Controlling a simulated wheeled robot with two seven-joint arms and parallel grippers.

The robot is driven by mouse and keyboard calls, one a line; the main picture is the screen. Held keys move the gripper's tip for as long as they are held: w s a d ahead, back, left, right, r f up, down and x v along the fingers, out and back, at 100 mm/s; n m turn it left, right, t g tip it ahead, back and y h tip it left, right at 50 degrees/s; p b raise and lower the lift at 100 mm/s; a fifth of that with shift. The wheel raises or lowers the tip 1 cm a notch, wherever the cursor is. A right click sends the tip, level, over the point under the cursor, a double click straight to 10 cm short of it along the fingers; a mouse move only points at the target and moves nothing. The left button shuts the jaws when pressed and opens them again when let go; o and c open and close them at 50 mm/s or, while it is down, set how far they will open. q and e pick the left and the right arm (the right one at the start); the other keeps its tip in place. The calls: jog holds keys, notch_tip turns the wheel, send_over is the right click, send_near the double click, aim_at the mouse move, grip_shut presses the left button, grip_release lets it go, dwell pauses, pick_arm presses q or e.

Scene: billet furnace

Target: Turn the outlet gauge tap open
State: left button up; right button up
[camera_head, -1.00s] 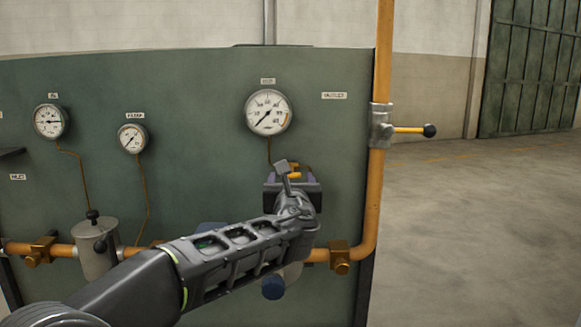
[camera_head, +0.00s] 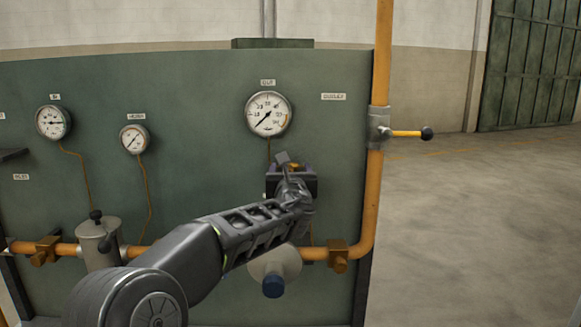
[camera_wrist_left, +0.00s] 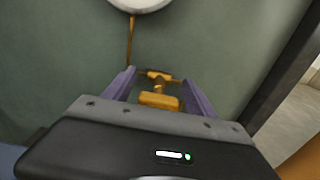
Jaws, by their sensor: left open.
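The outlet gauge (camera_head: 268,114) is a round white dial under a small label on the green panel. A thin brass tube runs down from it to a small brass-yellow tap, mostly hidden behind my left gripper (camera_head: 290,166) in the head view. In the left wrist view the tap (camera_wrist_left: 160,100) shows between the two purple fingers of my open left gripper (camera_wrist_left: 158,92). The fingers stand on either side of the tap handle, with a gap visible on each side. Whether they touch it cannot be told. My right gripper is not in view.
An orange pipe (camera_head: 374,190) rises at the panel's right edge, with a valve lever (camera_head: 408,134) sticking out to the right. Two smaller gauges (camera_head: 53,122) and a grey pot (camera_head: 98,243) are at the left. Open floor lies to the right.

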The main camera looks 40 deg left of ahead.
pick_arm(q)
jog(key=c, duration=1.4)
